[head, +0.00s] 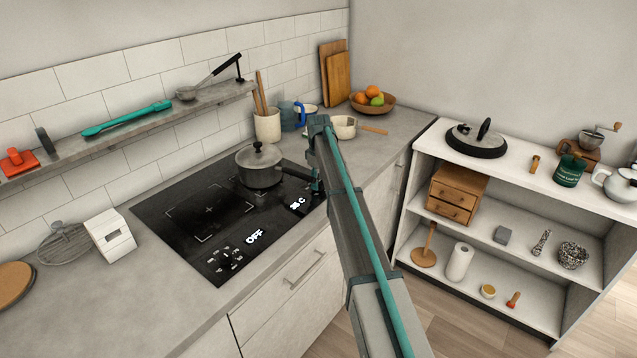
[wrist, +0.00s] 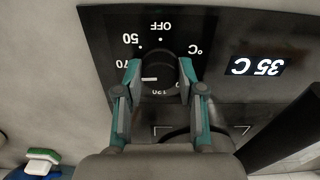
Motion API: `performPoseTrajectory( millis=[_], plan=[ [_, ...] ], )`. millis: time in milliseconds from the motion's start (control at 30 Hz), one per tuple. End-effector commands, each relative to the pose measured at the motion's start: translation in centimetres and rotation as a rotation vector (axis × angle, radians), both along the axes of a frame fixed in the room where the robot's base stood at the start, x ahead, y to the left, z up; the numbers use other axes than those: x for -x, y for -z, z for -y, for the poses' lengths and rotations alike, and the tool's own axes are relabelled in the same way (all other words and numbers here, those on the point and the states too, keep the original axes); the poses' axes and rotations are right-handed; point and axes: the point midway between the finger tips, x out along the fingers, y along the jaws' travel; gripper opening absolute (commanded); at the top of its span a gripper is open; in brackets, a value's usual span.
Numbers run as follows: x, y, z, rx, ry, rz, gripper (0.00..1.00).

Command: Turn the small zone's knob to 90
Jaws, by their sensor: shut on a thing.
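The small zone's knob (wrist: 161,70) is a dark round knob on the black cooktop panel, seen in the wrist view. My gripper (wrist: 159,78) is shut on it, one teal-edged finger at each side. The knob's white mark (wrist: 150,79) points to the left, a little below the 70 label. The fingers cover part of the dial ring; OFF, 50, 70 and 120 can be read. The display (wrist: 257,66) beside it reads 35 C. In the head view my gripper (head: 316,184) is at the cooktop's right end and the knob is hidden.
A lidded pot (head: 259,171) stands on the cooktop (head: 170,212), close to my gripper. The other display (head: 254,236) reads OFF, with another knob (head: 226,258) nearby. A white timer-like box (head: 110,236) stands left of the cooktop.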

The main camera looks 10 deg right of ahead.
Motion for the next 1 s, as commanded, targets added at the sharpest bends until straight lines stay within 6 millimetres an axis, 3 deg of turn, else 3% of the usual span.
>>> performPoseTrajectory(
  millis=[600, 1000],
  plan=[
    [-0.09, -0.07, -0.02, -0.001, -0.547, 0.002, 0.04],
    [-0.08, -0.09, -0.03, 0.0, -0.713, 0.003, 0.04]
  ],
)
